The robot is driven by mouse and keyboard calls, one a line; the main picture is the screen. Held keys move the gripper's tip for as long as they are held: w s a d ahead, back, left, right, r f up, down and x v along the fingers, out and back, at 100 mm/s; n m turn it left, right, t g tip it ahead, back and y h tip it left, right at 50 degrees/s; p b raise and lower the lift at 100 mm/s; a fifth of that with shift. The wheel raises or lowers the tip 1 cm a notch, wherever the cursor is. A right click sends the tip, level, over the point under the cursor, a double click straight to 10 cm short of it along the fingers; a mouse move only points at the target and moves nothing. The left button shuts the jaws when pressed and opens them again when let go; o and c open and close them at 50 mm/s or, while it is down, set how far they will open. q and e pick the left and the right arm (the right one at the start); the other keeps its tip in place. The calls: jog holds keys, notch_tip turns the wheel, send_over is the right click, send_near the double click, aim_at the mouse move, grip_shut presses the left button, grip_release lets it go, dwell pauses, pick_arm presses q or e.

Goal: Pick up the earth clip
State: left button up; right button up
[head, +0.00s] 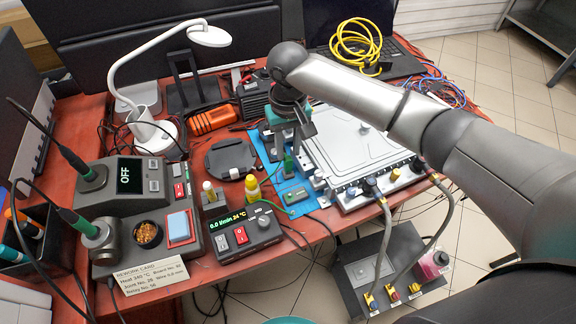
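A small green upright piece (289,163), which looks like the earth clip, stands on the blue mat (267,150) left of the white-and-grey panel unit. It is small, and its jaws and lead cannot be made out. My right gripper (288,143) comes down from above, just over the green piece, with its fingers apart. I see nothing held between them, and I cannot tell whether they touch the piece. My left gripper is not in view.
The panel unit (355,145) stands close on the right. A black holder (231,158), yellow-capped bottle (252,188) and flow meter (242,232) crowd the left. Hoses (383,240) run down to a lower box (385,270).

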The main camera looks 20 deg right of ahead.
aim_at(288, 158)
jog(key=f, duration=0.1)
jog(key=f+b, duration=0.1)
jog(key=f, duration=0.1)
jog(key=f+b, duration=0.1)
jog(key=shift+s+f, duration=0.25)
jog(key=shift+f, duration=0.55)
jog(key=shift+c, duration=0.2)
jog(key=c, duration=0.4)
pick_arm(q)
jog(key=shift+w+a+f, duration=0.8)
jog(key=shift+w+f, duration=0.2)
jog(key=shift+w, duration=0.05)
pick_arm(e)
grip_shut()
